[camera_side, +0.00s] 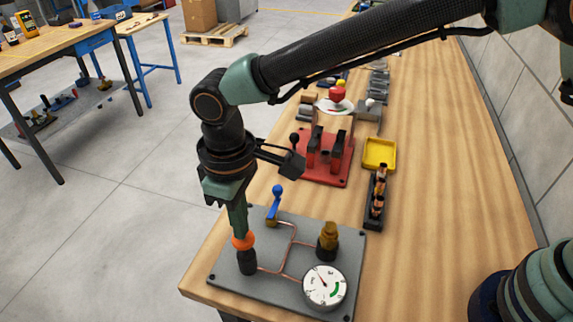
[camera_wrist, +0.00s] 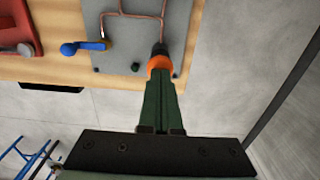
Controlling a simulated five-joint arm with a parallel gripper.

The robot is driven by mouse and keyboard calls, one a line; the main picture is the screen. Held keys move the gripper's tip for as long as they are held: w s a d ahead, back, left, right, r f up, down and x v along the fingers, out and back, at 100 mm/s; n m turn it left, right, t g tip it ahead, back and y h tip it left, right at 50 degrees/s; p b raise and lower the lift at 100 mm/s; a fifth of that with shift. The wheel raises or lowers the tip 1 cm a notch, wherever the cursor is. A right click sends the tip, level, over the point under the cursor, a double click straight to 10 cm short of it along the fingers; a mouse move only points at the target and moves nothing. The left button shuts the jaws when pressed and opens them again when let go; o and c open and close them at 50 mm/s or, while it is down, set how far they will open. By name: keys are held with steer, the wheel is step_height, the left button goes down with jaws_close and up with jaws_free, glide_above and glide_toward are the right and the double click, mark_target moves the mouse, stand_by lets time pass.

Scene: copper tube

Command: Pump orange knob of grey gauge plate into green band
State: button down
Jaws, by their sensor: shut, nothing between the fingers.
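The grey gauge plate (camera_side: 215,262) lies at the near end of the bench in the side view. Its orange knob (camera_side: 244,242) sits on a black post at the plate's left; it also shows in the wrist view (camera_wrist: 159,63). My gripper (camera_side: 240,232) points down with its fingers shut and the tips at the top of the knob, apparently touching it. The round white gauge (camera_side: 325,287) has a green band (camera_side: 335,289) on its right side. Its needle points up and left, outside the band. The gauge is out of the wrist view.
A blue-handled lever (camera_side: 276,200) and a brass fitting (camera_side: 328,236) stand on the plate, joined by copper tubes. Behind are a red fixture (camera_side: 327,172), a black rack of copper pieces (camera_side: 378,195) and a yellow tray (camera_side: 379,153). Bare wood lies to the right.

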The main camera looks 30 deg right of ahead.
steer(key=shift+f, duration=1.3)
steer(key=shift+r, duration=3.55)
steer(key=shift+f, duration=1.7)
steer(key=shift+f, duration=0.1)
steer(key=shift+f, duration=1.8)
steer(key=shift+r, duration=3.6)
